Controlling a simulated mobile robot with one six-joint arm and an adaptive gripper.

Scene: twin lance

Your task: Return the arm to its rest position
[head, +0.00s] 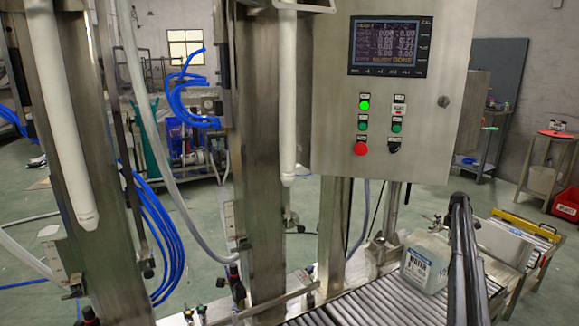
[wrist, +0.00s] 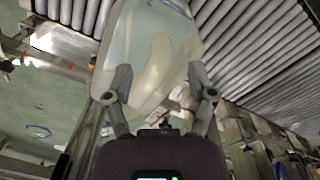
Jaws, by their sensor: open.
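My arm, a dark link, rises at the right of the head view in front of the roller conveyor (head: 355,305). In the wrist view my gripper (wrist: 160,76) is open, its two grey fingers spread. A pale translucent jug (wrist: 148,60) lies beyond and between the fingers in that view; I cannot tell how wide the gap is. In the head view the jug (head: 425,262), with a white printed label, stands upright on the rollers just left of my arm. The gripper itself cannot be made out in the head view.
A steel control cabinet (head: 325,120) with a lit screen and a lit green lamp hangs above the conveyor. Two steel columns with white lances (head: 55,110) (head: 287,110) stand left. A yellow-edged unit (head: 525,225) and red bin (head: 567,202) are right.

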